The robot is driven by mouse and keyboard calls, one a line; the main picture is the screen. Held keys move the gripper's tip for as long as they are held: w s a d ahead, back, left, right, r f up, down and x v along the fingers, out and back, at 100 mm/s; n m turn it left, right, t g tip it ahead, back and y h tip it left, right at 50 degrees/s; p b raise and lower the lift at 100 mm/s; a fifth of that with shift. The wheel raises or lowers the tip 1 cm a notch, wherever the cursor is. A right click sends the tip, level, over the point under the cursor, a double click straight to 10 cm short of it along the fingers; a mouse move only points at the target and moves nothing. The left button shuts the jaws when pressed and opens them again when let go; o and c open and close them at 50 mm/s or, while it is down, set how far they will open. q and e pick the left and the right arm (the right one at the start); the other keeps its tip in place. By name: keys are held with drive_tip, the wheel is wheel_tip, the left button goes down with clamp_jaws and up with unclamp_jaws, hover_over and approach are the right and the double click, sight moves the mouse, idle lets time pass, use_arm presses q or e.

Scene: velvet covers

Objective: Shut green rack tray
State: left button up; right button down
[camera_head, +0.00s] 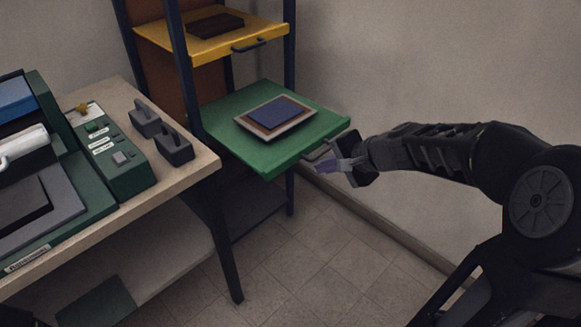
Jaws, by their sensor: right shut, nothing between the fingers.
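The green rack tray (222,126) sticks out of the dark-framed rack toward the front right. It carries a blue velvet cover on a brown and light-coloured board (276,118). A grey handle (318,152) sits on the tray's front edge. My right gripper (328,166) is shut and empty, right by the handle and the tray's front corner. I cannot tell whether it touches them. My left gripper is not in view.
A yellow tray (262,33) with a dark block (215,25) sits higher in the rack. At the left, a table (190,180) holds a green machine (118,160) and two dark grey handled blocks (174,148). A wall stands behind my right arm. The tiled floor (300,255) in front is clear.

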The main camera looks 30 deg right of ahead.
drive_tip(key=shift+w+f, duration=0.1)
approach(283, 166)
drive_tip(key=x, duration=0.5)
drive_tip(key=shift+s+f, duration=0.25)
drive_tip(key=shift+f, duration=0.05)
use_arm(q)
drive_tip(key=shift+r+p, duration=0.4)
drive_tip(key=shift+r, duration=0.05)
use_arm(e)
drive_tip(key=shift+w+a+f, duration=0.15)
drive_tip(key=shift+w, duration=0.4)
drive_tip(key=shift+w, duration=0.1)
